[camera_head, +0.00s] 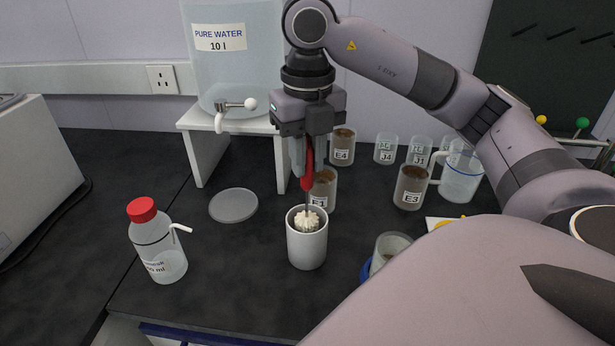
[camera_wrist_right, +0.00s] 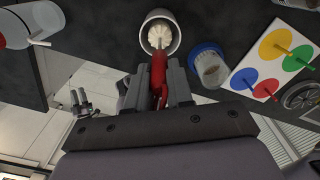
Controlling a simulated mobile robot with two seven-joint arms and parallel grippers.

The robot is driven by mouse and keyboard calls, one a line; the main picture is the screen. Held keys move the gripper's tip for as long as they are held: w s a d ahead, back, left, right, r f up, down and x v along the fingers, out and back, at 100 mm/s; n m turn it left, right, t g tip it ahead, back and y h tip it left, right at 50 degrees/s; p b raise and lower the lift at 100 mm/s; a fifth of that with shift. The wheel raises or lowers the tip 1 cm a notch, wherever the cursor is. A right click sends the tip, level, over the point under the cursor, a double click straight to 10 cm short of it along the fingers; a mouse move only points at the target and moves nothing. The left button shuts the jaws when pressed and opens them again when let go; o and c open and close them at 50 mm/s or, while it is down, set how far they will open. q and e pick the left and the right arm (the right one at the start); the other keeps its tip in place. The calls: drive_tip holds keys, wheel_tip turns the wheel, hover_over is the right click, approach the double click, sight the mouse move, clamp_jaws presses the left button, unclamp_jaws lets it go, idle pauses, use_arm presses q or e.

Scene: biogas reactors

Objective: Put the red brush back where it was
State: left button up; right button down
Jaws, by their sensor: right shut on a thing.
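The red brush (camera_head: 308,172) hangs upright from my right gripper (camera_head: 307,150), which is shut on its red handle. Its pale bristle head (camera_head: 307,221) is in the mouth of a light grey cup (camera_head: 307,249), with the cup's rim around it. How deep it reaches and whether it touches the cup's wall I cannot tell. In the right wrist view the brush (camera_wrist_right: 159,75) runs from between the fingers to its white head over the same cup (camera_wrist_right: 175,47). My left gripper does not show in the head view.
Jar E1 (camera_head: 323,192) stands close behind the cup, and a blue-based beaker (camera_head: 392,247) to its right. A red-capped bottle (camera_head: 157,243) and a round lid (camera_head: 233,205) are left. Jar E3 (camera_head: 411,188) and a jug (camera_head: 461,178) stand right. A water tank (camera_head: 233,80) is behind.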

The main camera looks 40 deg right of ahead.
sight(308, 186)
drive_tip(key=shift+f, duration=1.85)
drive_tip(key=shift+f+b, duration=0.2)
drive_tip(key=shift+b, duration=0.1)
drive_tip(key=c, duration=1)
unclamp_jaws()
drive_tip(key=shift+r, duration=0.1)
